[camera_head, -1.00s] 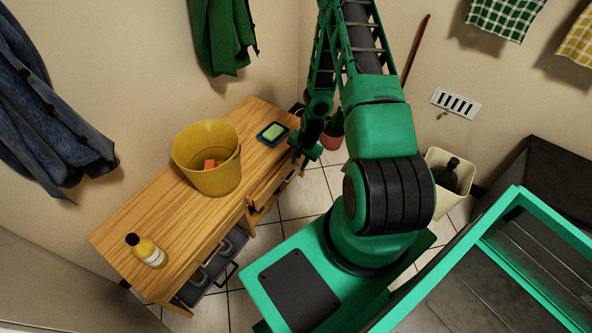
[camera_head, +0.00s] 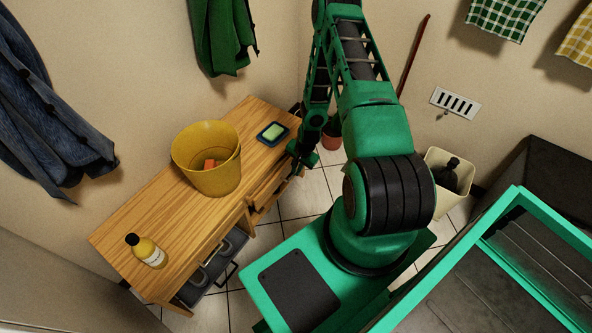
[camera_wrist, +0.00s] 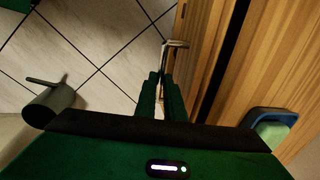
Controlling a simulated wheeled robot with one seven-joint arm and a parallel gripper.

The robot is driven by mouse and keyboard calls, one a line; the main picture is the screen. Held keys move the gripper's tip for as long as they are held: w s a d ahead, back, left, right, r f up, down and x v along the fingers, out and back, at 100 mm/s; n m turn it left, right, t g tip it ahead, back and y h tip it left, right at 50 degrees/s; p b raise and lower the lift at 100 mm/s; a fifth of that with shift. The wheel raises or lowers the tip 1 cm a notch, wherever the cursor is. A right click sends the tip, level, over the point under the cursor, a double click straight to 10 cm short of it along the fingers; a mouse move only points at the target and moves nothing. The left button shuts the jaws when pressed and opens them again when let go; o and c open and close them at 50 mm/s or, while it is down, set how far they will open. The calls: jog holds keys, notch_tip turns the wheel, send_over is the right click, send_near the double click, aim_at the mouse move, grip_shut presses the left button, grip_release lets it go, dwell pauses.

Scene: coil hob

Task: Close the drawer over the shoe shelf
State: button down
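A wooden bench (camera_head: 150,215) stands against the wall at left in the head view. A drawer (camera_head: 265,188) toward its far right end stands partly out, and a dark gap shows behind its front in the wrist view (camera_wrist: 196,40). A shoe shelf (camera_head: 228,262) with dark items is low at the bench's near end. My gripper (camera_head: 304,166) is at the drawer's far end, beside its front. In the wrist view, my fingertips (camera_wrist: 160,82) are close together at a metal handle (camera_wrist: 176,44). I cannot tell whether they grip it.
On the bench top stand a yellow bucket (camera_head: 207,175), a bottle (camera_head: 146,251) and a blue dish with a green sponge (camera_head: 272,132). Tiled floor (camera_head: 305,195) is clear before the drawer.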

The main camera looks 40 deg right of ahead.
aim_at(288, 163)
jog(key=shift+w, duration=0.1)
jog(key=shift+w+a, duration=0.25)
jog(key=shift+w, duration=0.45)
jog(key=shift+w+a, duration=0.3)
jog(key=shift+w, duration=0.35)
jog(key=shift+w+a, duration=0.25)
jog(key=shift+w, duration=0.45)
jog(key=c, duration=1.8)
grip_release()
jog(key=shift+c, duration=0.2)
jog(key=shift+r, duration=0.1)
jog(key=shift+s+r, duration=0.1)
jog(key=shift+r, duration=0.15)
notch_tip(288, 163, up, 10)
jog(key=s, duration=0.1)
jog(key=shift+s+d, duration=0.4)
jog(key=shift+f, duration=0.1)
